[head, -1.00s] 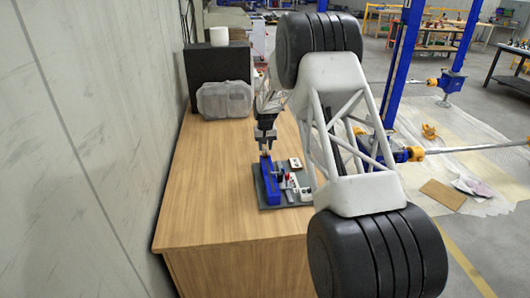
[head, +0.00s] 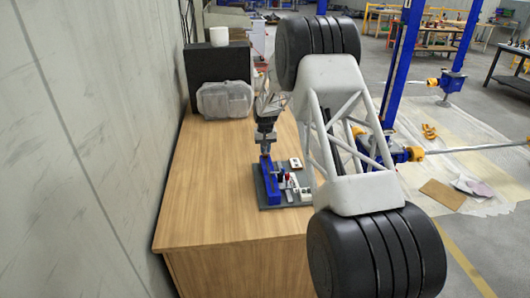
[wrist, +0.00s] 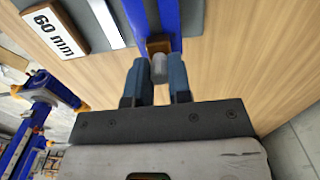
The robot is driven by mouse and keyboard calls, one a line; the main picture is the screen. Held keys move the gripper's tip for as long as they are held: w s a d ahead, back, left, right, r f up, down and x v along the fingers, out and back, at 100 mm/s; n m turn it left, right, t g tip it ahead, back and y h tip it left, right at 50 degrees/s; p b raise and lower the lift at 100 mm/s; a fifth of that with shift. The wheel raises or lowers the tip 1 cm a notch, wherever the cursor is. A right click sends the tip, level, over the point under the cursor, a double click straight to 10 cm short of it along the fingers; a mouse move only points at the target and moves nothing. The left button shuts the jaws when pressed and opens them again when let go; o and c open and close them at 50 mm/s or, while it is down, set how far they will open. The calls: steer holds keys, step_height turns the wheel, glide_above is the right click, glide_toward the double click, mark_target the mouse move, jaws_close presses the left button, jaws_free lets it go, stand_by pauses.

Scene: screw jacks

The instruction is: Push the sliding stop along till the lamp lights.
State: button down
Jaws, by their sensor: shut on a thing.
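The sliding stop shows in the wrist view as a small brown block (wrist: 158,46) with a grey round knob (wrist: 158,68), at the blue rail (wrist: 153,15). My gripper (wrist: 158,76) has its two blue fingers shut on the knob. In the head view my gripper (head: 265,152) points down at the far end of the blue rail (head: 271,185), which stands on a grey base plate (head: 283,206). The stop is mostly hidden there by the fingers. I cannot make out the lamp or whether it is lit.
The wooden table (head: 215,190) is free at left.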

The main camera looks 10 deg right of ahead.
steer(key=shift+s, duration=0.1)
steer(key=shift+s, duration=6.1)
steer(key=c, duration=1.2)
jaws_free()
steer(key=shift+c, duration=0.2)
steer(key=shift+r, duration=0.1)
step_height(320, 180, up, 7)
